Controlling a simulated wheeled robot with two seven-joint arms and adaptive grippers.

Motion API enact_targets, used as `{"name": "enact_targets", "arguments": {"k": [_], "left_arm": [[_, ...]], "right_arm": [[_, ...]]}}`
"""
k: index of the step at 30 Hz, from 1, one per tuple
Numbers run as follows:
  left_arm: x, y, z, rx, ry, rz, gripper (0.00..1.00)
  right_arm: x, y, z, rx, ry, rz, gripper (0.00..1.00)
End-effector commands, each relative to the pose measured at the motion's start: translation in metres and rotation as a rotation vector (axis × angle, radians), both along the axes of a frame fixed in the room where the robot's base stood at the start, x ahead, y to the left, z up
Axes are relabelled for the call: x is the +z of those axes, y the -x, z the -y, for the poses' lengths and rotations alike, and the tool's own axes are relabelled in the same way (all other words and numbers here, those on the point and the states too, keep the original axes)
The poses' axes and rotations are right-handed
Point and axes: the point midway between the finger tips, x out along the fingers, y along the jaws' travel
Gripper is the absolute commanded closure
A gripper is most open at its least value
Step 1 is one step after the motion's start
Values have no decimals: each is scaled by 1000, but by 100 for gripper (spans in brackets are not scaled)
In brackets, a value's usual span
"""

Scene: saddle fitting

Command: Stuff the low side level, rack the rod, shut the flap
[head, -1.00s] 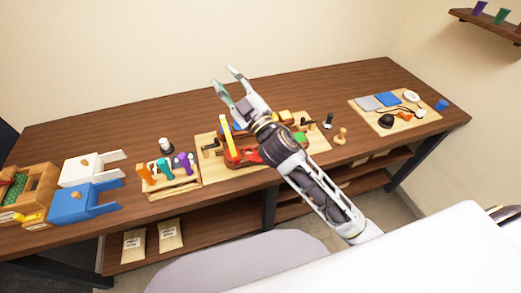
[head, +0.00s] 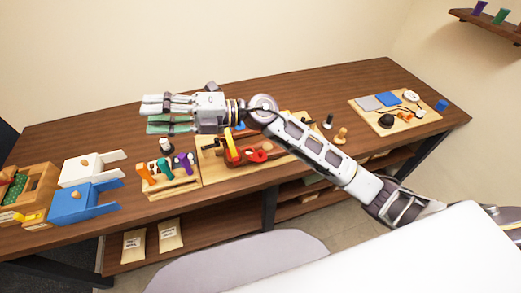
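My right gripper (head: 148,116) points left above the table, behind the tool rack in the picture. Its fingers look apart, with nothing visible between them. The work board (head: 210,172) lies mid-table under my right arm, which hides much of it. On it show a red part (head: 257,155), a yellow strip (head: 229,144) and a small dark piece (head: 209,145). I cannot make out the saddle's low side, the flap or its position. A wooden rack (head: 175,187) holds orange, teal and purple handled tools (head: 184,163). I cannot tell which item is the rod. My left gripper is out of view.
A board (head: 368,122) at right holds pads and small items. A small wooden knob (head: 341,135) stands beside the work board.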

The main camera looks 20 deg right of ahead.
Motion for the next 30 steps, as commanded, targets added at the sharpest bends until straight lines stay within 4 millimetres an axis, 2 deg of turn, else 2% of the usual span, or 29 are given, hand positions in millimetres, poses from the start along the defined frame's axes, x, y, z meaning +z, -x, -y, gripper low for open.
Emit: {"name": "enact_targets", "arguments": {"k": [7,14,23,30], "left_arm": [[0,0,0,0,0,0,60],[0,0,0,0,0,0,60],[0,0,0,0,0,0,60],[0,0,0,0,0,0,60]], "right_arm": [[-45,11,-2,124,282,100,62],[-89,8,16,205,566,161,62],[-138,-13,71,251,961,188,62],[-158,-38,135,234,1287,163,62]]}}
